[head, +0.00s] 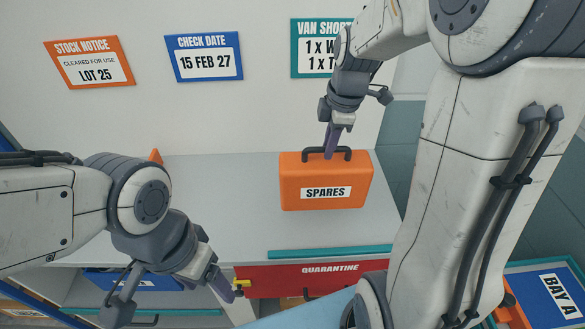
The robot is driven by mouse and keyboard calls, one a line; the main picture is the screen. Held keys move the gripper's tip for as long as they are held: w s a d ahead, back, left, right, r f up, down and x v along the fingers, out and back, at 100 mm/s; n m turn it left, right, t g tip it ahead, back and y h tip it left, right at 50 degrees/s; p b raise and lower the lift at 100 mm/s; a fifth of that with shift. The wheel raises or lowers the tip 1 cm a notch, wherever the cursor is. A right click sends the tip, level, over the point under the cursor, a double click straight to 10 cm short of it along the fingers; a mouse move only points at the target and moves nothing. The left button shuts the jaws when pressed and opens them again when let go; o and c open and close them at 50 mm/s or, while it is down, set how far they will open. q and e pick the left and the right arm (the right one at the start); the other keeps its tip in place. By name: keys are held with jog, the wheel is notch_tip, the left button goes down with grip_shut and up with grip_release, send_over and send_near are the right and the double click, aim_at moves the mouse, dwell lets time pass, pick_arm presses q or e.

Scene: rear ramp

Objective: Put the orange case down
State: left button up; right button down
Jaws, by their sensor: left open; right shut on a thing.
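The orange case (300,200) has a white label reading SPARES and a dark handle (312,152) on top. It is upright at the right part of the white worktop (225,190). My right gripper (331,150) is shut on the case's handle from above. I cannot tell whether the case's underside touches the worktop.
A red QUARANTINE drawer front (270,279) and a teal strip (330,251) lie below the case. A blue bin (100,280) is under the worktop at left. A blue BAY A board (550,295) is at lower right.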

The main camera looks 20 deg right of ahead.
aim_at(292, 152)
jog(key=w+a+f+p, duration=0.1)
jog(key=a, duration=0.1)
jog(key=w+a+f+p, duration=0.1)
jog(key=w+a+f, duration=0.3)
jog(key=a, duration=0.1)
jog(key=shift+w+p, duration=0.25)
jog(key=shift+p, duration=0.15)
notch_tip(292, 152, down, 3)
jog(key=shift+p, duration=0.7)
jog(key=shift+f, duration=0.55)
jog(key=c, duration=1.2)
grip_release()
jog(key=shift+s+f, duration=0.1)
jog(key=shift+f, duration=0.1)
jog(key=shift+c, duration=0.2)
jog(key=o, duration=0.4)
jog(key=shift+r, duration=0.15)
